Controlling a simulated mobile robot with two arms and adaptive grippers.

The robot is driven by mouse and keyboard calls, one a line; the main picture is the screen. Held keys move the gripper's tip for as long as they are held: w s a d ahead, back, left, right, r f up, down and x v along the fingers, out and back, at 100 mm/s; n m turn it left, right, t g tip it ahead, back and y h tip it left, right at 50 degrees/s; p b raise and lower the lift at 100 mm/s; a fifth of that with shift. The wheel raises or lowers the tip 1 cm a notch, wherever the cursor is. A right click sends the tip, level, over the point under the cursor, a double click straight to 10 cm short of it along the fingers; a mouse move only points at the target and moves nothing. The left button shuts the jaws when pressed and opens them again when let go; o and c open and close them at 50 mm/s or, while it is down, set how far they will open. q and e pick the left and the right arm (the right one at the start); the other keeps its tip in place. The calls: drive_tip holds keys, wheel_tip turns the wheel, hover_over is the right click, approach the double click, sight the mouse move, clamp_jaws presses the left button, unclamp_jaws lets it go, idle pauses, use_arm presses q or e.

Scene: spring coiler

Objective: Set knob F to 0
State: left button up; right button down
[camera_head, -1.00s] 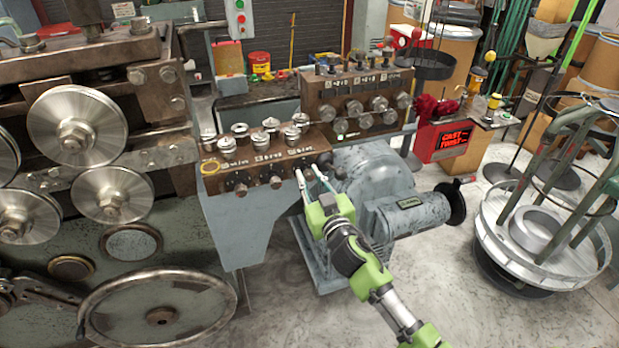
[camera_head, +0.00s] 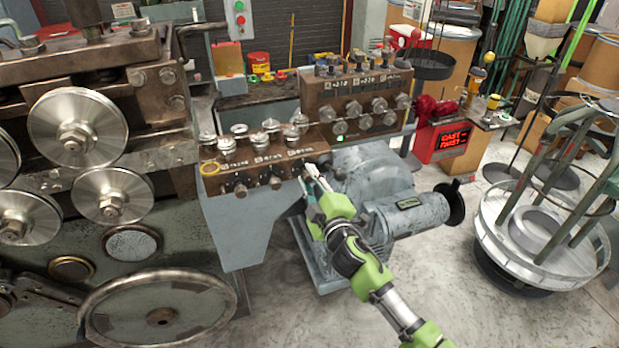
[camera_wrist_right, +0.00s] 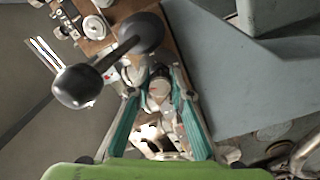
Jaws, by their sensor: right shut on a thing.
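A rust-brown panel (camera_head: 262,156) has a row of dark knobs along its front face, with labels above them too blurred to read fully. My right gripper (camera_head: 311,174) is at the right end of this row, its fingers covering most of the rightmost knob there. In the right wrist view, the gripper (camera_wrist_right: 157,92) has its teal-padded fingers closed around a small round metallic knob (camera_wrist_right: 158,88), apparently knob F. The knob's setting cannot be read. My left gripper is not in view.
A black ball on a stem (camera_wrist_right: 80,86) stands close beside the fingers in the wrist view. A second panel with knobs (camera_head: 352,90) stands behind. A grey motor (camera_head: 408,218) is right of my gripper. Large rollers (camera_head: 78,128) fill the left.

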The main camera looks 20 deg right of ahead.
drive_tip(key=shift+n, duration=1.7)
drive_tip(key=c, duration=2.1)
unclamp_jaws()
drive_tip(key=shift+s, duration=0.1)
drive_tip(key=s, duration=1.2)
drive_tip(key=shift+d, duration=0.2)
drive_tip(key=shift+w, duration=0.1)
